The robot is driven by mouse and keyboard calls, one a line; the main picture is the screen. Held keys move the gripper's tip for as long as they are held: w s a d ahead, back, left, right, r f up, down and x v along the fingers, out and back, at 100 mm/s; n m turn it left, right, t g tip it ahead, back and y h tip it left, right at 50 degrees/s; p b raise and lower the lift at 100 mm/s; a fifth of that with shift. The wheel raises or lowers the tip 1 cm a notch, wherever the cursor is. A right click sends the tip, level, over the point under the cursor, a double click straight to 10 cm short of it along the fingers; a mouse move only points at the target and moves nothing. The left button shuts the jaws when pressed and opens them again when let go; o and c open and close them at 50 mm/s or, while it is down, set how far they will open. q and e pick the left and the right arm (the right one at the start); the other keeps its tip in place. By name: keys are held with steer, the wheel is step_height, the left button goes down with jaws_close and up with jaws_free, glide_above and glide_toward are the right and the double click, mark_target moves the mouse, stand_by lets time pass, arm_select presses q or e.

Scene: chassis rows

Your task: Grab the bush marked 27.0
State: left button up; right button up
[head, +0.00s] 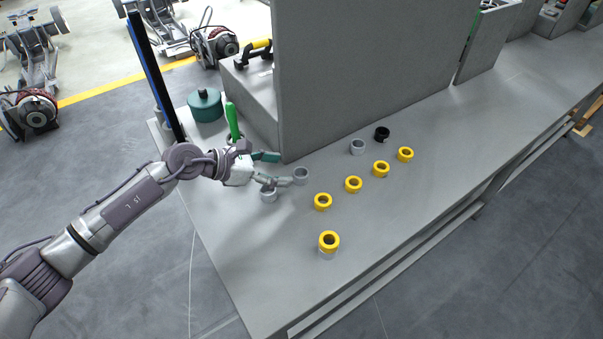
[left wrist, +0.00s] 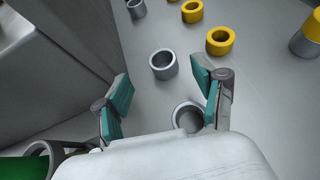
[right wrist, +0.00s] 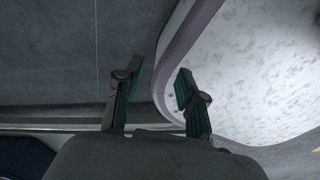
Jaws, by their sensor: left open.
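No marking reading 27.0 is legible on any bush. My left gripper (head: 277,168) is open and empty above the table; its fingers also show in the left wrist view (left wrist: 163,88). A grey bush (head: 301,175) stands just ahead of the fingertips and shows between and beyond them in the left wrist view (left wrist: 164,65). A second grey bush (head: 268,196) stands beneath one finger, partly hidden in the left wrist view (left wrist: 187,116). Another grey bush (head: 358,147) and a black one (head: 382,134) stand farther back. My right gripper (right wrist: 159,75) is open and empty.
A tall grey panel (head: 350,70) rises behind. A green-handled tool (head: 232,120) and a green pot (head: 205,105) are near my left gripper.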

mark_target(307, 173)
arm_select(q)
steer(key=p+x, duration=0.1)
steer(key=x, duration=0.4)
steer(key=shift+d+f, duration=0.25)
steer(key=shift+f, duration=0.05)
steer(key=shift+a, duration=0.1)
steer(key=c, duration=1.3)
